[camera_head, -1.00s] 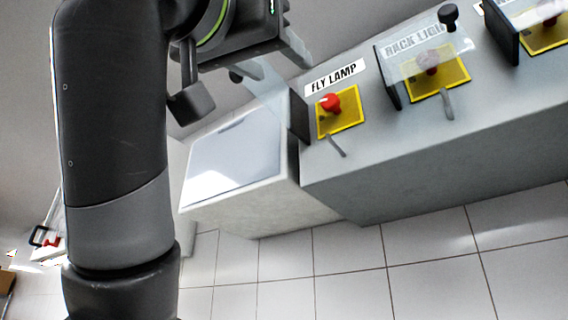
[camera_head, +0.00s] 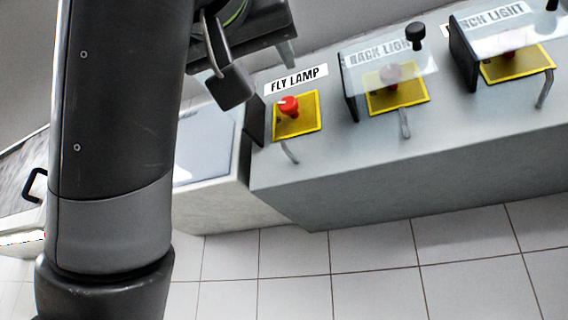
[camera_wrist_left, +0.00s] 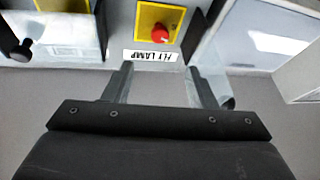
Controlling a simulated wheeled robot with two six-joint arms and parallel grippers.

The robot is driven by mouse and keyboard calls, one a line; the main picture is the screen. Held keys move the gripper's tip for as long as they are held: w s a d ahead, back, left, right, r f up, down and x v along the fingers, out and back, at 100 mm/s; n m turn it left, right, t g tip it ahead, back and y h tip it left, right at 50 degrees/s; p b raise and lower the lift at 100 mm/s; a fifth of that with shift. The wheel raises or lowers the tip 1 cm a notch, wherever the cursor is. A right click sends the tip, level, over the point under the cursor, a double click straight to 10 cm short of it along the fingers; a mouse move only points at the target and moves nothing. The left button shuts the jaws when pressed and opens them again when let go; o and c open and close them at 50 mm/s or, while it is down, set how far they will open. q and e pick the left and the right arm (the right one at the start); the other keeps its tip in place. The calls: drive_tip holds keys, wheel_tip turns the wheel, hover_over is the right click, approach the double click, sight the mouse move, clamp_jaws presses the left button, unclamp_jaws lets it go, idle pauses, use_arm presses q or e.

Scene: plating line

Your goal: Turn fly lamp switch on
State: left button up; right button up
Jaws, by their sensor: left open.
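The fly lamp switch is a red knob (camera_head: 288,106) on a yellow plate (camera_head: 309,117), below the FLY LAMP label (camera_head: 297,80). A dark upright panel (camera_head: 254,120) stands at its left, and no clear cover lies over the knob. The red knob also shows upside down at the top of the left wrist view (camera_wrist_left: 160,34), beyond the fingertips. My left gripper (camera_head: 262,75) is open and empty, above and left of the switch in the head view. Its spread fingers (camera_wrist_left: 158,78) point toward the label and are apart from the knob.
To the right, the BACK LIGHT switch (camera_head: 391,75) and another switch (camera_head: 508,54) sit under clear covers with black knobs. Grey levers (camera_head: 404,124) hang by the plates. A white-grey box (camera_head: 205,209) adjoins the grey console (camera_head: 360,180) on the left. Tiled floor lies in front.

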sight(288, 103)
use_arm(q)
drive_tip(key=p+x, duration=0.7)
drive_tip(key=x, duration=0.6)
drive_tip(key=shift+s+r, duration=0.1)
drive_tip(key=shift+w+d+p, duration=0.2)
drive_tip(key=shift+w+p, duration=0.3)
drive_tip(key=shift+c, duration=0.2)
